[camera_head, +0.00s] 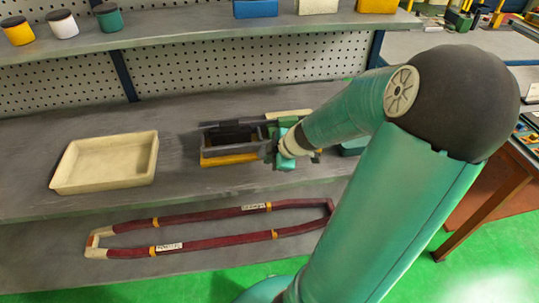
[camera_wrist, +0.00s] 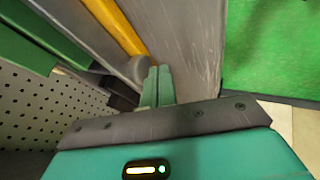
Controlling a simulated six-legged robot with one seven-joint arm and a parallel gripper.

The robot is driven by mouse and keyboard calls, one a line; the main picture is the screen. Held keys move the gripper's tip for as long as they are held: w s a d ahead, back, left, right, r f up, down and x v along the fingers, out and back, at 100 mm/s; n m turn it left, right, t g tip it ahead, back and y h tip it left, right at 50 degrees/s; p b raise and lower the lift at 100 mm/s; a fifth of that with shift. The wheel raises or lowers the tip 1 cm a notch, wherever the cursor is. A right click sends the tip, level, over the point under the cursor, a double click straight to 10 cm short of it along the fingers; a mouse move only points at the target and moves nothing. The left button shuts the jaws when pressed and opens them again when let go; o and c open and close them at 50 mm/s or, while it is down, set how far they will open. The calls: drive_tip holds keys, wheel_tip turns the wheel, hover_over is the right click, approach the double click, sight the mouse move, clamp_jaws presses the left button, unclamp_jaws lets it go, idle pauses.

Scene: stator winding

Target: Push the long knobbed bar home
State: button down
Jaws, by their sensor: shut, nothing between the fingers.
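A dark grey fixture with a yellow base (camera_head: 229,159) stands on the bench in the head view, left of my wrist. A dark bar (camera_head: 228,124) runs along its back; I cannot tell for sure whether it is the long knobbed bar. In the wrist view a round grey knob-like end (camera_wrist: 137,69) sits beside a yellow strip (camera_wrist: 116,25) and a grey plate. My gripper (camera_wrist: 157,84) has its two green fingers together and empty, right beside that round end. I cannot tell whether they touch. In the head view my arm hides the fixture's right end.
A cream tray (camera_head: 107,183) lies on the bench at left. A long red coil loop (camera_head: 208,240) with yellow bands lies along the front. A shelf (camera_head: 200,27) with cups and bins runs above a pegboard (camera_head: 60,80). The bench between tray and fixture is clear.

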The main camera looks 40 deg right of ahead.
sight(263, 149)
drive_tip(key=shift+w+d, duration=0.3)
drive_tip(key=shift+w, duration=0.2)
drive_tip(key=shift+w+d, duration=0.5)
drive_tip(key=shift+w, duration=0.3)
drive_tip(key=shift+w+d, duration=0.15)
drive_tip(key=shift+d, duration=0.05)
drive_tip(key=shift+a, duration=0.1)
